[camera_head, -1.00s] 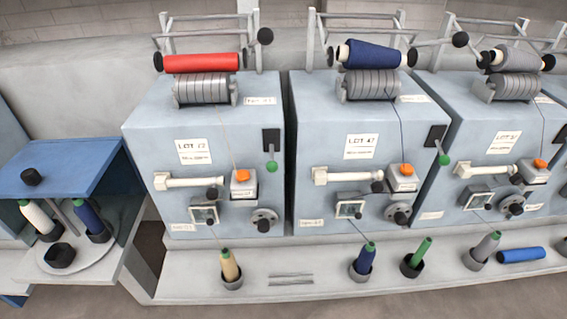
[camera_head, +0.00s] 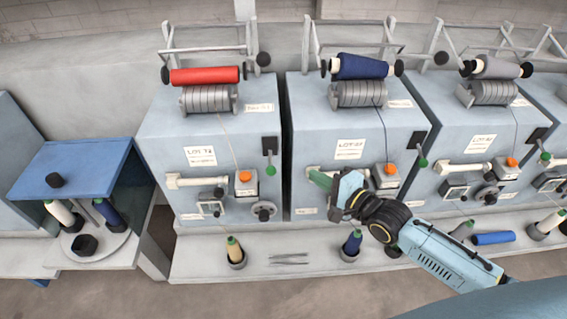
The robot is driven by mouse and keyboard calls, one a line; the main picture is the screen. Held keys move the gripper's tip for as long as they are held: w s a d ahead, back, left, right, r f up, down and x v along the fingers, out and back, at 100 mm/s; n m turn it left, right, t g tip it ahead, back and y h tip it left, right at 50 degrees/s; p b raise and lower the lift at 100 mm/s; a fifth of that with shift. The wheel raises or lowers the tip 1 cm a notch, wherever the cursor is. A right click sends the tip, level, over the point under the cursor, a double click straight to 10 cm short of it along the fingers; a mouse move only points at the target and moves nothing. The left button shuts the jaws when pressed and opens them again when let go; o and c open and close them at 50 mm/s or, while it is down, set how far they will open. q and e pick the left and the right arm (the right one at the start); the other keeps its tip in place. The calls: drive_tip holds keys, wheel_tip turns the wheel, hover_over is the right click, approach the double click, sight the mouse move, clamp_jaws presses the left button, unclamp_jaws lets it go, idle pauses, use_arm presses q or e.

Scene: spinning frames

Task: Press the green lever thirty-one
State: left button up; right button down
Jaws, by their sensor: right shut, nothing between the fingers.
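Each spinning unit has a black lever plate with a green-tipped lever on its right front: the left unit's lever (camera_head: 270,169), the middle unit's lever (camera_head: 423,162) and the right unit's lever (camera_head: 546,157). All hang downward. The lot labels are too small to read surely, so I cannot tell which is thirty-one. My right gripper (camera_head: 322,181) is shut and empty in front of the middle unit (camera_head: 306,125), left of and a little below its lever, apart from it. It hides much of that unit's white roller and gauge. My left gripper is not in view.
An orange button (camera_head: 390,169) sits just right of my gripper. A blue-topped stand (camera_head: 95,170) is at the left. Floor in front is clear.

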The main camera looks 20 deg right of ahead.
sight(271, 171)
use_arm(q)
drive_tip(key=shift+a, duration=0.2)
use_arm(e)
drive_tip(key=shift+w, duration=0.1)
drive_tip(key=b+x, duration=0.1)
drive_tip(key=x, duration=0.9)
use_arm(q)
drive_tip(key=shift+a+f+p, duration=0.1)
drive_tip(key=shift+p, duration=0.3)
use_arm(e)
drive_tip(key=shift+s+a+r, duration=0.15)
drive_tip(key=shift+s+a, duration=0.5)
drive_tip(key=shift+a, duration=0.05)
drive_tip(key=shift+s+a+r, duration=0.15)
drive_tip(key=shift+s+a, duration=0.55)
drive_tip(key=shift+a, duration=0.05)
